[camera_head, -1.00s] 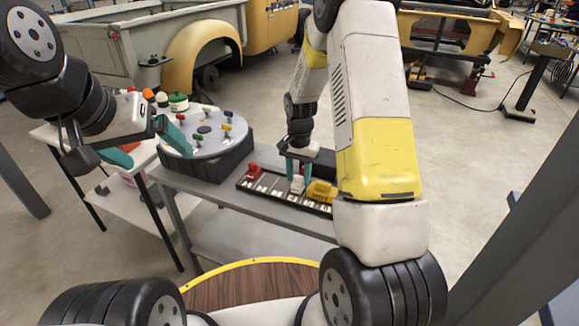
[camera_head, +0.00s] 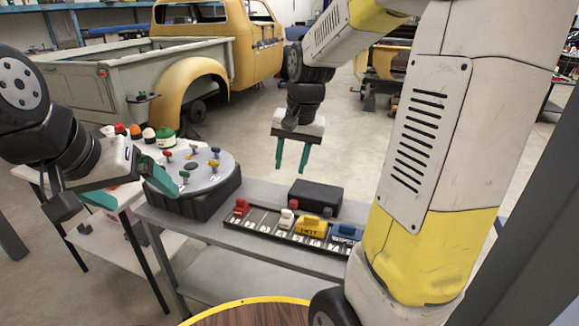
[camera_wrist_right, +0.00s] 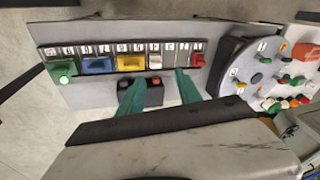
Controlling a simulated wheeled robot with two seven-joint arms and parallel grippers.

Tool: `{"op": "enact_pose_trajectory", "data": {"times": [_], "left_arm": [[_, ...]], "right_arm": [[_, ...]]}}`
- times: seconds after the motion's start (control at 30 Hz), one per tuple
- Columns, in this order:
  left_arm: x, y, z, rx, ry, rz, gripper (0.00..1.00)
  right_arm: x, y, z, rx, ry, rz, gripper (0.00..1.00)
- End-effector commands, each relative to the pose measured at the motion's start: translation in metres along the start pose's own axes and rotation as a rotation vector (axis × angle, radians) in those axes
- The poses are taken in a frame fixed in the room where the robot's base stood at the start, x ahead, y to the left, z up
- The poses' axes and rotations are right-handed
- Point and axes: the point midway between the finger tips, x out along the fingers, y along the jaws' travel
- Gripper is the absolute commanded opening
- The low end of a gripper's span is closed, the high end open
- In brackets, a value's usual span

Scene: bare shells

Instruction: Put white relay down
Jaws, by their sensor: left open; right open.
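The white relay (camera_head: 286,218) stands upright in the labelled rack (camera_head: 262,222) on the grey bench, between the red relay (camera_head: 241,207) and the yellow relay (camera_head: 311,226). It also shows in the right wrist view (camera_wrist_right: 155,61), seen from above. My right gripper (camera_head: 291,168) is open and empty, raised above the bench and clear of the white relay. Its two teal fingers also show in the right wrist view (camera_wrist_right: 159,82), apart with nothing between them. My left gripper (camera_head: 140,187) is open and empty, in front of the round grey turntable (camera_head: 212,181).
A blue relay (camera_head: 346,232) sits right of the yellow one. A green-topped piece (camera_wrist_right: 63,70) is at the rack's far end in the wrist view.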

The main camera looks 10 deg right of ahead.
Motion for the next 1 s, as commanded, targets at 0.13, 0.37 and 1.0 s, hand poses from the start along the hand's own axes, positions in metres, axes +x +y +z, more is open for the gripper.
{"op": "enact_pose_trajectory", "data": {"times": [0.13,0.37,1.0], "left_arm": [[0.000,0.000,0.000,0.000,0.000,0.000,0.91],[0.000,0.000,0.000,0.000,0.000,0.000,0.91],[0.000,0.000,0.000,0.000,0.000,0.000,0.91]], "right_arm": [[-0.052,0.007,0.045,-0.129,0.101,-0.071,0.41],[-0.091,0.019,0.110,-0.313,0.239,-0.128,0.41],[-0.100,0.026,0.140,-0.405,0.310,-0.140,0.41]]}}
